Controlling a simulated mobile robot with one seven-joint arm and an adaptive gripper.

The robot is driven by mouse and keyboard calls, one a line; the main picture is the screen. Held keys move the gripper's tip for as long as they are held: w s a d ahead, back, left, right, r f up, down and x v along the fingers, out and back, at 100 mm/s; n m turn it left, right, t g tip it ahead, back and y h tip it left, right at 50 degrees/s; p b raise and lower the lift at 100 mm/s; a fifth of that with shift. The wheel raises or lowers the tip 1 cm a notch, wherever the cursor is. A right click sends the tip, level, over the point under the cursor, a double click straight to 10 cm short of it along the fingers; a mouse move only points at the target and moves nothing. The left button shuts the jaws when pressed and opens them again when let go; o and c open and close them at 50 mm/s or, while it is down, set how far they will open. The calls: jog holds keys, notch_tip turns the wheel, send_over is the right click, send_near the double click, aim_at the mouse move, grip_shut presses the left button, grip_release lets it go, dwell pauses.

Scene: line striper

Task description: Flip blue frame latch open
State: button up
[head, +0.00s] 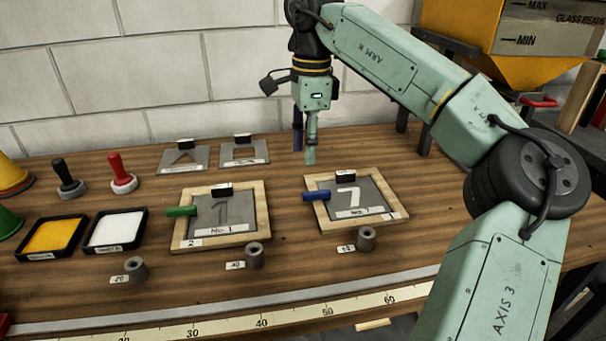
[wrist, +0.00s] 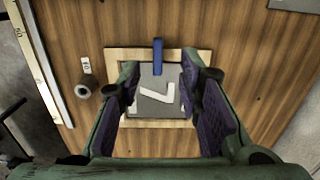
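The blue latch (head: 316,195) is a short bar lying across the left rim of the right-hand wooden frame (head: 388,193), with its inner end over the grey plate. In the wrist view the blue latch (wrist: 158,56) lies across the far rim of the frame (wrist: 155,123). My gripper (head: 304,155) points down, above and behind the frame in the head view. In the wrist view my gripper (wrist: 160,68) is open and empty, with its fingers either side of the latch and apart from it.
A second frame (head: 262,210) with a green latch (head: 181,211) stands to the left. Grey cylinders (head: 366,239) stand in front, near a ruler (head: 262,321) along the table edge. Stencil plates (head: 185,160), stamps (head: 122,172) and ink trays (head: 116,231) lie further left.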

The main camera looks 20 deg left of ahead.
aim_at(314, 192)
jog(key=f, duration=0.3)
jog(key=d+f+p, duration=0.1)
jog(key=f, duration=0.3)
jog(key=f+p, duration=0.1)
jog(key=f, duration=0.2)
jog(key=shift+w+d+f, duration=0.15)
jog(key=shift+w, duration=0.2)
jog(key=shift+c, duration=0.5)
grip_shut()
